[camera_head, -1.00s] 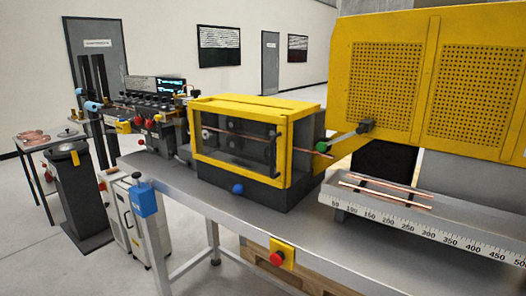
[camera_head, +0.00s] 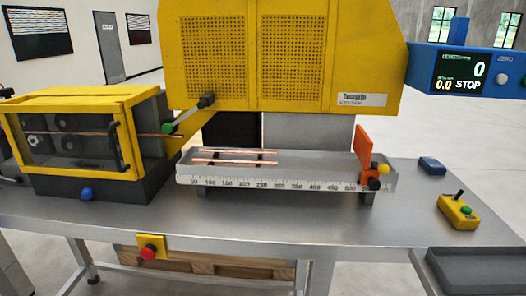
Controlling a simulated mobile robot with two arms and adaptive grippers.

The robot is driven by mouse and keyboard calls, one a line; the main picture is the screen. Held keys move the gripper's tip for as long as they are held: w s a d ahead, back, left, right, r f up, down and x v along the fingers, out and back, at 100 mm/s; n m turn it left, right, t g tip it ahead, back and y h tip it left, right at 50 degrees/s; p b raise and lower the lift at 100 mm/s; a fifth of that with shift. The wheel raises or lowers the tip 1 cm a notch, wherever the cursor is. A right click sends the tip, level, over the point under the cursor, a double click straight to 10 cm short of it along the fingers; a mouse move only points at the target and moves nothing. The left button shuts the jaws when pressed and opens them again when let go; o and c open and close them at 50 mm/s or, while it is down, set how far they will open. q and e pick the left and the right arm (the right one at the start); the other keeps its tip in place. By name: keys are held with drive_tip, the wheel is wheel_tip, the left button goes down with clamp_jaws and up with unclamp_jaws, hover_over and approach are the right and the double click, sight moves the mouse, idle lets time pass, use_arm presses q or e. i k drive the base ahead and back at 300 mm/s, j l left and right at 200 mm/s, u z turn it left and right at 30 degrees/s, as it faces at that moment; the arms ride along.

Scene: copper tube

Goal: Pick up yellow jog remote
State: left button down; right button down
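The yellow jog remote (camera_head: 457,211) lies on the grey metal bench at the right side of the head view. It is a small yellow box with a black stick on top and a green button and a blue button. Bare bench surrounds it on its left side. Neither of my grippers shows in this view.
A dark grey tray (camera_head: 480,272) lies in front of the remote, and a small blue box (camera_head: 432,165) behind it. A ruler trough (camera_head: 290,180) with copper tubes and an orange stop (camera_head: 364,150) stands to the left. The bench front (camera_head: 330,225) is clear.

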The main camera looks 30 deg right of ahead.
sight(460, 221)
drive_tip(key=z, duration=2.3)
